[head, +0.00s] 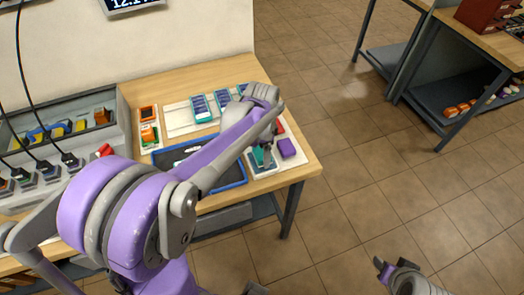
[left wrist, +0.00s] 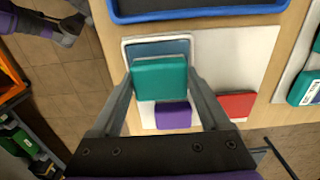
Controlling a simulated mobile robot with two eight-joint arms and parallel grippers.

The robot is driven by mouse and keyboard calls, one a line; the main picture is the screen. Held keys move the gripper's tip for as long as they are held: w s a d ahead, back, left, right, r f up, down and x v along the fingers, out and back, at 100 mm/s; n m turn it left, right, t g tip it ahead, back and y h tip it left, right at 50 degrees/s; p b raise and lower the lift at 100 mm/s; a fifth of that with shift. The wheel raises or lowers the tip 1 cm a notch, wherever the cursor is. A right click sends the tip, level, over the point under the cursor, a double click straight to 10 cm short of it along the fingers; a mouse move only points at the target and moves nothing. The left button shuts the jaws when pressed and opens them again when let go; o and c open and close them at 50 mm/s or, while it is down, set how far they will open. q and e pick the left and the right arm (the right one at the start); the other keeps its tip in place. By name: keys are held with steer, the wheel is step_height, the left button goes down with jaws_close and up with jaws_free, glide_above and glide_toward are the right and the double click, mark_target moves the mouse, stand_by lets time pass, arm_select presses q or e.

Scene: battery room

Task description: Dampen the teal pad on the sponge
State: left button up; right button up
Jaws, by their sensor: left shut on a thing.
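The teal pad (left wrist: 160,80) is held between the two fingers of my left gripper (left wrist: 160,88), which is shut on it. In the left wrist view a blue-grey sponge (left wrist: 150,47) lies in a white-rimmed tray, partly hidden behind the pad. Whether the pad touches the sponge I cannot tell. In the head view my left gripper (head: 264,156) is over the front right of the bench, with the teal pad (head: 258,155) in it. My right gripper (head: 384,268) is at the lower right, over the floor; its jaw opening is unclear.
A purple pad (head: 287,148) and a red pad (left wrist: 237,104) lie on a white mat (left wrist: 250,55) beside the sponge. A blue-rimmed tray (head: 237,181) lies to the left. Several blue-and-teal items (head: 200,106) stand behind. The floor right of the bench (head: 310,165) is clear.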

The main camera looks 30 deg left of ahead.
mark_target(262, 152)
arm_select(q)
steer(key=shift+s+f+b, duration=0.1)
steer(key=shift+f+b, duration=0.3)
steer(key=shift+f, duration=0.2)
arm_select(e)
steer(key=shift+s+f, duration=0.2)
steer(key=shift+f, duration=0.35)
stand_by(1.1)
arm_select(q)
steer(key=shift+r, duration=0.1)
arm_select(e)
steer(key=shift+r, duration=0.1)
arm_select(q)
steer(key=shift+r+p, duration=1.8)
steer(key=shift+r, duration=1.7)
arm_select(e)
steer(key=r, duration=0.1)
steer(key=w+r, duration=0.1)
steer(key=r, duration=0.1)
steer(key=w+r, duration=0.1)
steer(key=shift+r, duration=0.4)
arm_select(q)
steer(key=shift+f, duration=0.1)
